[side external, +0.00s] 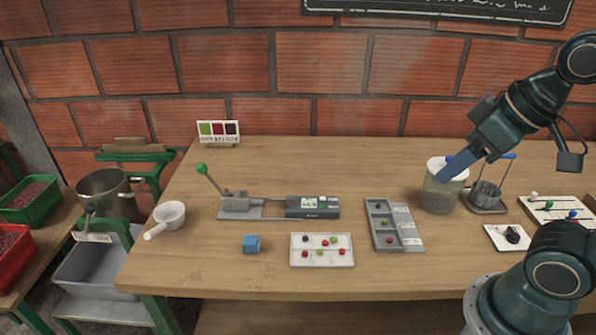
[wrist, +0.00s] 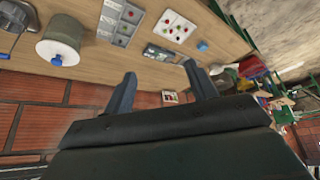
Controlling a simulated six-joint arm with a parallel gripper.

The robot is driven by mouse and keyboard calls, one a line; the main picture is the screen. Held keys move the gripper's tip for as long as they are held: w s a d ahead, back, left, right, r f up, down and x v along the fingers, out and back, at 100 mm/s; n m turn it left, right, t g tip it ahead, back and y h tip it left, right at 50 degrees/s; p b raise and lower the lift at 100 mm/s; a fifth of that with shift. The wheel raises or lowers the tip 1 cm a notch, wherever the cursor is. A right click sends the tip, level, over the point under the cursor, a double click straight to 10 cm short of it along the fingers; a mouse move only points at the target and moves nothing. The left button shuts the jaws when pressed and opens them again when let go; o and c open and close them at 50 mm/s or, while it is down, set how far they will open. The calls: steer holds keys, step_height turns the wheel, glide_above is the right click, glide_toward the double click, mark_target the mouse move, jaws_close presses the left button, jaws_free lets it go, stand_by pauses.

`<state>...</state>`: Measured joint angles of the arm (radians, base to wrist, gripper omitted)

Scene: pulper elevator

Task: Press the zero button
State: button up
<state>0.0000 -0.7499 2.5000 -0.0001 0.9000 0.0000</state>
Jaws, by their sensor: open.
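A low dark grey device (side external: 313,207) with a small display and light buttons sits mid-table, joined to the lever press. I cannot read which button is the zero one. It also shows in the wrist view (wrist: 158,54), small, beyond the gap between my fingers. My gripper (side external: 442,178) is raised at the right, in front of the lidded jar in the side external view, well right of the device. In the wrist view my gripper (wrist: 159,69) has its two fingers spread apart with nothing between them.
A lever press (side external: 236,204) with a green knob stands left of the device. A white card (side external: 322,250) with coloured beads, a grey sorting tray (side external: 392,227) and a blue cube (side external: 251,244) lie in front. The lidded jar (side external: 441,192) stands near my gripper. Bare table lies behind the device.

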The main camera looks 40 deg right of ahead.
steer(key=shift+c, duration=0.5)
jaws_close()
stand_by(1.3)
